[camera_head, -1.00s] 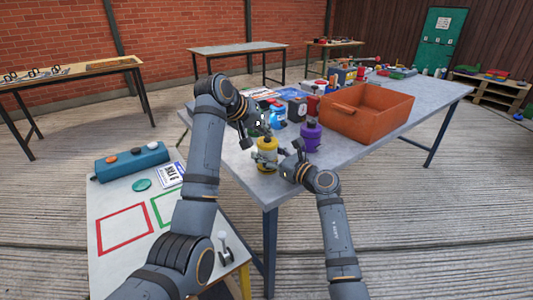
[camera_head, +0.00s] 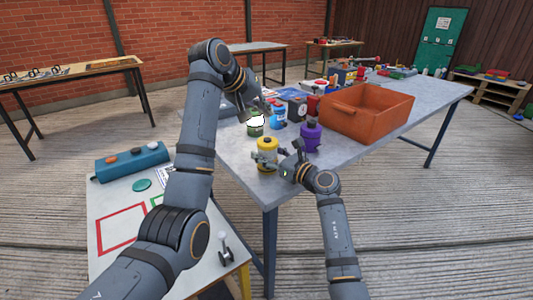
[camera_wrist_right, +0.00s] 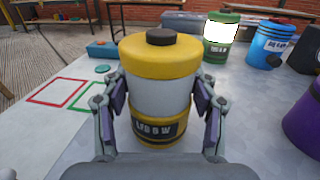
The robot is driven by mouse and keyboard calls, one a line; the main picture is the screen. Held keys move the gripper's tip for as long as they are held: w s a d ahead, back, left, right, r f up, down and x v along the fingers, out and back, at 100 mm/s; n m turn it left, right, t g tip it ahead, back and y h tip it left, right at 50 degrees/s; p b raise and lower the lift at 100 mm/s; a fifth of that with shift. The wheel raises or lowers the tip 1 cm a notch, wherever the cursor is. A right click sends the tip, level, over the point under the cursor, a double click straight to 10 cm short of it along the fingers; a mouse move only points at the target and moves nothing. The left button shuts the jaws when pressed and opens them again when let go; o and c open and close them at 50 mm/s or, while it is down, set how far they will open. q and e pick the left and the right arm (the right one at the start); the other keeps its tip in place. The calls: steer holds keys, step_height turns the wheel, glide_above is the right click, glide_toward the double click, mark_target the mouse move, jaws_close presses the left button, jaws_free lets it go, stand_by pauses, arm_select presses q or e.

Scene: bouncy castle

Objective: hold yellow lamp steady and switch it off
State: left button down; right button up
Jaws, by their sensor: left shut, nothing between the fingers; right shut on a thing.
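The yellow lamp (camera_head: 267,145) stands upright on the near corner of the grey table. In the right wrist view the yellow lamp (camera_wrist_right: 160,65) has a dark button on its yellow cap, and its clear middle looks grey and unlit. My right gripper (camera_head: 278,164) is shut around it from the near right, with a finger on each side in the wrist view (camera_wrist_right: 160,100). My left gripper (camera_head: 261,108) is shut and empty, raised above and behind the yellow lamp. Its fingertips are partly hard to make out.
A green lamp (camera_wrist_right: 221,38) glows white behind. A blue lamp (camera_head: 277,118) and a purple lamp (camera_head: 311,136) stand nearby. An orange crate (camera_head: 365,115) sits to the right. A white board (camera_head: 125,228) with coloured outlines and a teal button box (camera_head: 133,162) lies left.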

steer(key=o, duration=1.5)
steer(key=shift+o, duration=0.2)
steer(key=v, duration=1.2)
arm_select(q)
steer(key=shift+a+f, duration=0.1)
